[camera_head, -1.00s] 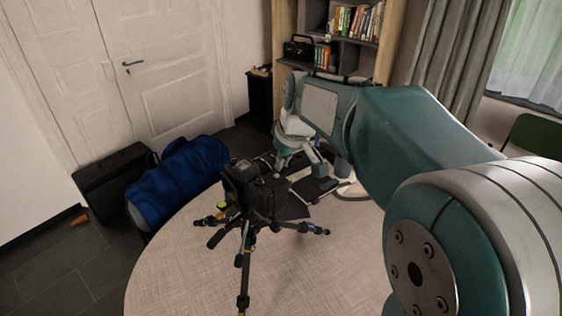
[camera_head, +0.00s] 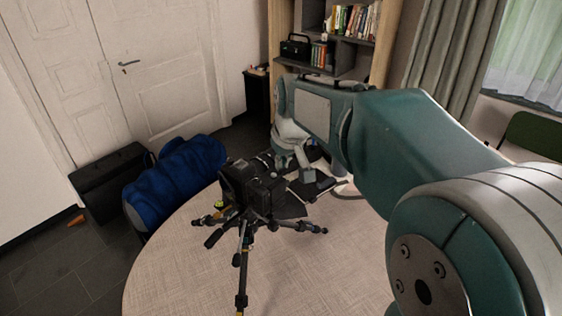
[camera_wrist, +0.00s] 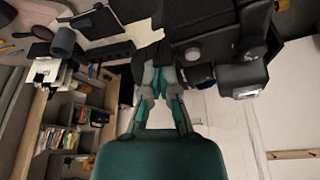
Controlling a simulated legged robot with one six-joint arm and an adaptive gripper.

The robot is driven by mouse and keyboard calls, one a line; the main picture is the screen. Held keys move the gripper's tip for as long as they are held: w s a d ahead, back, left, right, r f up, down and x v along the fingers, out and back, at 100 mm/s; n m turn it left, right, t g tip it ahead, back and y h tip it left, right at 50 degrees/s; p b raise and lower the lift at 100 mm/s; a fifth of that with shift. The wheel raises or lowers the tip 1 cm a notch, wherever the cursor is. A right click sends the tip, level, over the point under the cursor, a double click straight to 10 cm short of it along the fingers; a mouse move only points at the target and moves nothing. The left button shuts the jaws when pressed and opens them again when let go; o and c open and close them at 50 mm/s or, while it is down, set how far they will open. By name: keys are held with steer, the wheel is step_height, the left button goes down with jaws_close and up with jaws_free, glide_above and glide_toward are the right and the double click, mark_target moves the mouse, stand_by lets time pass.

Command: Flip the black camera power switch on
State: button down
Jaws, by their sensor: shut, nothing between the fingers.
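The black camera (camera_head: 252,187) stands on a black tripod (camera_head: 243,262) on the round table (camera_head: 180,265). In the wrist view the camera (camera_wrist: 222,58) is at the upper right, and its power switch cannot be made out. My gripper (camera_wrist: 158,78) is shut and empty, its fingers pointing up the picture, just left of the camera body. In the head view my gripper (camera_head: 284,160) is behind and right of the camera, partly hidden; I cannot tell if it touches it.
A dark mat (camera_head: 288,206) and a dark flat item (camera_head: 318,187) lie right of the camera. A blue bag (camera_head: 175,180) is beyond the table's left edge. A bookshelf (camera_head: 345,60) stands behind. The table's front is clear apart from the tripod legs.

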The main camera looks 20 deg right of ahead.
steer(key=shift+s+d+m+h, duration=0.1)
steer(key=shift+s+m+h, duration=0.15)
steer(key=shift+m, duration=0.35)
steer(key=shift+s+d, duration=0.1)
steer(key=shift+d, duration=0.05)
stand_by(1.2)
steer(key=shift+s+d, duration=0.4)
steer(key=shift+d, duration=0.15)
steer(key=v, duration=1)
steer(key=shift+a, duration=0.2)
steer(key=shift+f, duration=0.1)
